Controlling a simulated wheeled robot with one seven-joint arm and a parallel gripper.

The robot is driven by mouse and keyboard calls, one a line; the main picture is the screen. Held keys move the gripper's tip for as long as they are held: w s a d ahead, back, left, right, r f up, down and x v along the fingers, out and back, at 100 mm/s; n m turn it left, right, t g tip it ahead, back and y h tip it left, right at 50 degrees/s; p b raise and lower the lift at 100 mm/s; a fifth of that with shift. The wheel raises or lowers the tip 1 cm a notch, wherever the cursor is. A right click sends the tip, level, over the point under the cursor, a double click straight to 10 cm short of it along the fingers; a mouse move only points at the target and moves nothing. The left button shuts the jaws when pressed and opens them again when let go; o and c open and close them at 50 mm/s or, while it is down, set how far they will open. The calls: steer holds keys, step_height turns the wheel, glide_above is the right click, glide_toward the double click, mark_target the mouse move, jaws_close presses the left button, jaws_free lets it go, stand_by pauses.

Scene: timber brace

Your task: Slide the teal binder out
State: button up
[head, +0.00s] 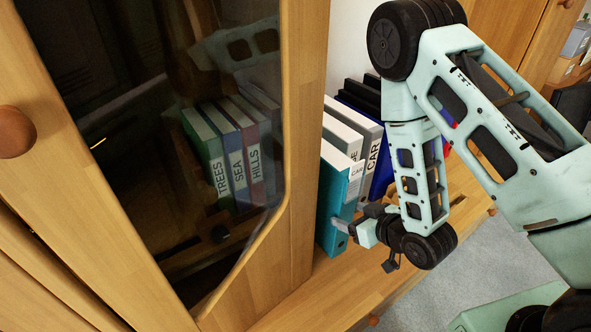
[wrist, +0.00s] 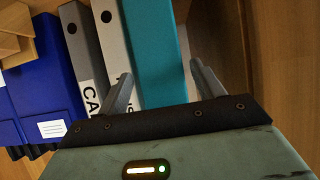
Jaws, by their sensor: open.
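The teal binder (head: 331,200) stands upright at the left end of a row of binders, next to the wooden cabinet side. In the wrist view the teal binder (wrist: 157,50) shows between my two fingers. My gripper (head: 343,228) is open at its lower part.
Right of the teal binder stand white and grey binders, one labelled CAR (head: 373,155), and blue ones (wrist: 40,90). A glass-fronted cabinet door (head: 300,150) stands at the left, with several binders behind the glass. Bare wooden shelf (head: 310,295) lies in front.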

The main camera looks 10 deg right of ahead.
steer(key=p+v, duration=0.4)
steer(key=p, duration=0.1)
steer(key=shift+w, duration=0.1)
stand_by(0.7)
